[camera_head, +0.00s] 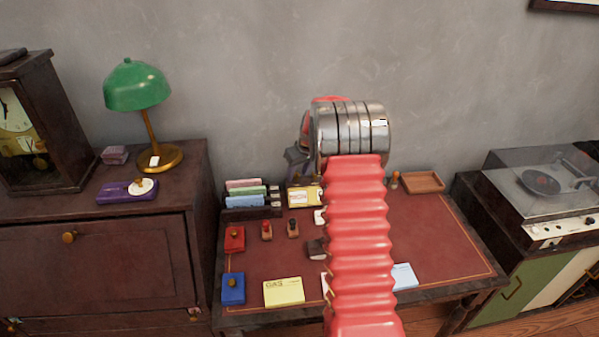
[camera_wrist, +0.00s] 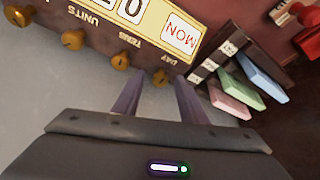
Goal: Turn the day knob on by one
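The date device (camera_wrist: 105,20) has a cream-yellow face with brass knobs along its edge, seen tilted and upside down in the wrist view. Its day window (camera_wrist: 180,38) reads MON. The brass day knob (camera_wrist: 160,77) is by the DAY label, with the tens knob (camera_wrist: 120,61) and units knob (camera_wrist: 73,40) to its left. My gripper (camera_wrist: 158,80) is open, its two purple fingers apart with the day knob between their tips. I cannot tell whether either finger touches it. In the head view the device (camera_head: 303,197) is partly hidden behind my red arm.
A card rack (camera_wrist: 232,85) with pink, green and blue cards stands close to the right of my fingers. On the desk (camera_head: 440,250) are stamps (camera_head: 266,230), ink pads (camera_head: 233,288) and a yellow note pad (camera_head: 284,291). The wall is close behind.

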